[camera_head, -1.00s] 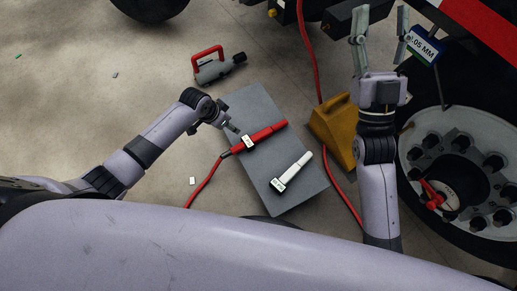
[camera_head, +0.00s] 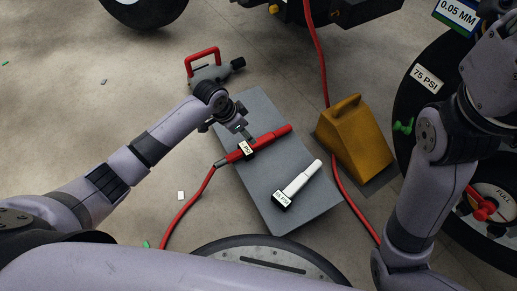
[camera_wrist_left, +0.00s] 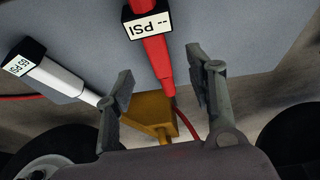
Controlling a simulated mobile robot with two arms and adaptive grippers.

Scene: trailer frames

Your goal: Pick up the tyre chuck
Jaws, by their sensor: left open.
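The red tyre chuck (camera_head: 268,139) lies on the grey board, with a small "PSI" display and a red hose at its lower left end. My left gripper (camera_head: 241,131) is at the display end of the chuck, close over it. In the left wrist view the chuck's red body (camera_wrist_left: 156,60) runs between the two spread fingers of my left gripper (camera_wrist_left: 163,80). The gripper is open; I cannot tell whether a finger touches the chuck. My right arm is at the right, and its gripper is out of view.
A white gauge (camera_head: 300,180) lies beside the chuck on the grey board (camera_head: 250,105). A yellow wheel chock (camera_head: 355,140) stands right of the board. A red-handled grey tool (camera_head: 207,70) lies behind. Tyres stand at the right and top left.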

